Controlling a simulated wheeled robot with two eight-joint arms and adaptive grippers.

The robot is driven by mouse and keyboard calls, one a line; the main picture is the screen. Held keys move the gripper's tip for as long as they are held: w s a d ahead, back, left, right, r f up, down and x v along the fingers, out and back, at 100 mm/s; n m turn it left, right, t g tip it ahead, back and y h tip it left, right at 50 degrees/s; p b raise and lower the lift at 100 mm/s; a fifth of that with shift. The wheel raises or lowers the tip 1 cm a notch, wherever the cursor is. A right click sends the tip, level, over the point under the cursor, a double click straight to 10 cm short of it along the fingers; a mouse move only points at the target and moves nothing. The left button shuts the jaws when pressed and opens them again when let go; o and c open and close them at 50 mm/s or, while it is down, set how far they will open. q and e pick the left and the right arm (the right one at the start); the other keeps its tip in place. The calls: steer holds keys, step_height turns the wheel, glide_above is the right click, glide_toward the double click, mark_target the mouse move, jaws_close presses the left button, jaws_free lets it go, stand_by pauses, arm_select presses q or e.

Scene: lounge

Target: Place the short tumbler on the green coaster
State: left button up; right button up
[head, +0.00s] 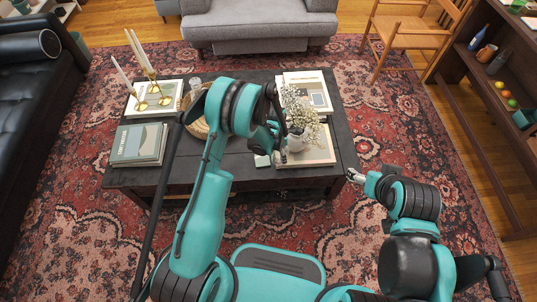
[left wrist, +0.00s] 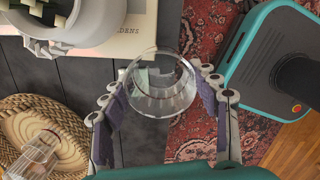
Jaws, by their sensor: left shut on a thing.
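The short tumbler (left wrist: 160,84) is clear glass and sits between the fingers of my left gripper (left wrist: 163,95) in the left wrist view. My left gripper (head: 279,150) is shut on it, over the front part of the dark coffee table. In the head view my arm and fingers largely hide the glass. A small pale green patch (head: 262,160) beside the gripper, near the table's front edge, looks like the green coaster.
A white flower pot (head: 296,140) stands on a book (head: 318,154) right of my left gripper. A wicker tray (left wrist: 72,128) holds a taller glass (left wrist: 35,152). Books (head: 139,145) and brass candlesticks (head: 152,92) occupy the table's left side. The table's front edge (head: 215,180) is bare.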

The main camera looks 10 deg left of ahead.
arm_select(q)
steer(key=w+a+f+b, duration=0.1)
steer(key=a+f, duration=0.2)
steer(key=w+a+f+b, duration=0.1)
steer(key=a+f+b, duration=0.1)
steer(key=a+f, duration=0.1)
steer(key=w+a+f+b, duration=0.2)
steer(key=f, duration=0.2)
steer(key=shift+a, duration=0.4)
steer(key=shift+r, duration=0.15)
steer(key=o, duration=1.4)
steer(key=shift+c, duration=0.2)
